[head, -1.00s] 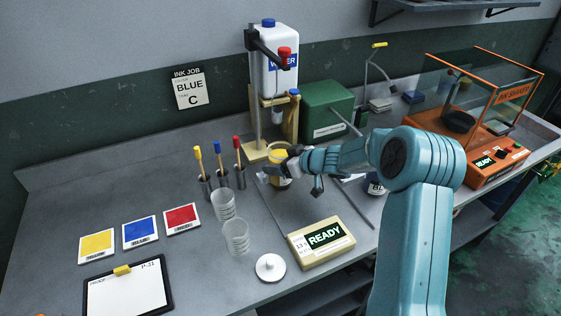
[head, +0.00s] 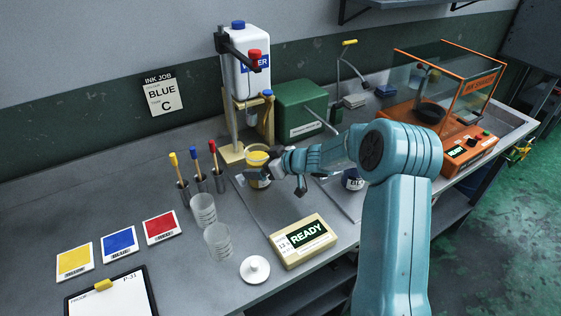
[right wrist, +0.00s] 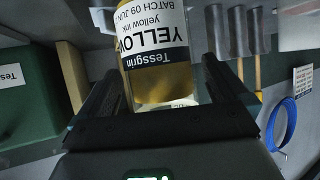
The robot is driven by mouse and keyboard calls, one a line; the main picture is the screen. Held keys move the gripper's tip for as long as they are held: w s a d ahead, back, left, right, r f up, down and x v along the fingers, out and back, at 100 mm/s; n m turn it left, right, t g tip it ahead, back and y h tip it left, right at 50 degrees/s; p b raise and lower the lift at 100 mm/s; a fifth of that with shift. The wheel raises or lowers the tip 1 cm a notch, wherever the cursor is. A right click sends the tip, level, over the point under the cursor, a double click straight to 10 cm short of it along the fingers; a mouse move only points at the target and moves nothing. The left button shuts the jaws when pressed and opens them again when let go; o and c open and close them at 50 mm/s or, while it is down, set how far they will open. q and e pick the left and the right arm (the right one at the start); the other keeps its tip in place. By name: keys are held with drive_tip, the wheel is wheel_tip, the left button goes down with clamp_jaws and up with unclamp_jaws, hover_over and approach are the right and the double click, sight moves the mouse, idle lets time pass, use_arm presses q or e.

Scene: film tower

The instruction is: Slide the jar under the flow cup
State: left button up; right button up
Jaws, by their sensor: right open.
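The jar (head: 257,158) of yellow ink stands on the bench, just in front of the wooden foot of a clamp stand (head: 233,152). In the right wrist view the jar (right wrist: 160,60) shows a white label reading YELLOW. My right gripper (head: 262,174) is open at the jar; in the wrist view its fingers (right wrist: 165,92) lie on either side of it. I cannot tell whether they touch it. My left gripper is not in view.
Brushes in holders (head: 219,182) and clear cups (head: 204,212) are to the left. An orange shaker (head: 460,152) is at right.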

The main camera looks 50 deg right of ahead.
drive_tip(key=p+v, duration=0.1)
drive_tip(key=v, duration=1.3)
drive_tip(key=shift+s, duration=0.35)
drive_tip(key=shift+s+a+r, duration=0.1)
drive_tip(key=shift+r, duration=0.05)
